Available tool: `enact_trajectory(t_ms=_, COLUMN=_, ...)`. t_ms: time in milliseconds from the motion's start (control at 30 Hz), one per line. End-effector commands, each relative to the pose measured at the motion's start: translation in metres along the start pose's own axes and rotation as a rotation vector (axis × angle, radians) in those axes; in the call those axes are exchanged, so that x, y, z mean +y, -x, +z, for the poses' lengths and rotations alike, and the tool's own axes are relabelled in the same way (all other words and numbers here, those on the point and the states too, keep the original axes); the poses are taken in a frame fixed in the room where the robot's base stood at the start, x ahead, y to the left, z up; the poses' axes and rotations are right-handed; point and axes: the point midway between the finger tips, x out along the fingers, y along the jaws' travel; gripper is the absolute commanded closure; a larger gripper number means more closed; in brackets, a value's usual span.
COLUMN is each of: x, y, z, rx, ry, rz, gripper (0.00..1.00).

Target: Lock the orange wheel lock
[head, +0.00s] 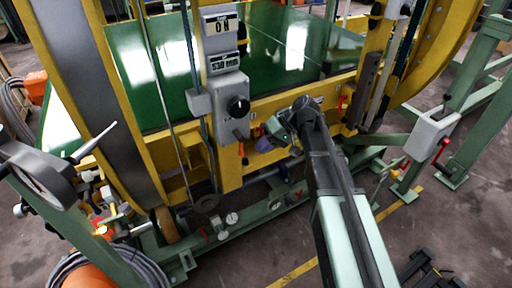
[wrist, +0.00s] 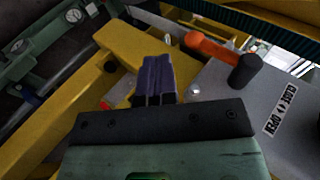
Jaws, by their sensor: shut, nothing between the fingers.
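The orange lock handle (wrist: 208,45) in the wrist view is a short lever ending at a black cylindrical hub (wrist: 245,70). It sits beside a grey plate with a black-and-white label (wrist: 280,110). In the head view an orange handle (head: 239,135), likely the same one, shows below the grey control box. My gripper (wrist: 157,66) has purple fingers, shut with nothing between them. It is left of the orange handle in the wrist view and apart from it. In the head view my gripper (head: 262,143) is just right of the handle, partly hidden by my wrist.
The grey control box (head: 220,95) has a black knob and displays reading ON and 530 mm. Yellow beams (wrist: 120,55) lie close to my fingers. A green base rail (head: 240,217) with gauges runs below. A grey box with a red lever (head: 432,133) stands at right.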

Motion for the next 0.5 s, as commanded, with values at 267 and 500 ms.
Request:
enact_trajectory(t_ms=267, x=0.048, y=0.050, z=0.002, rx=0.003, ry=-0.003, rz=0.001, gripper=1.00)
enact_trajectory(t_ms=500, x=0.067, y=0.071, z=0.005, rx=0.001, ry=0.000, rz=0.001, gripper=1.00)
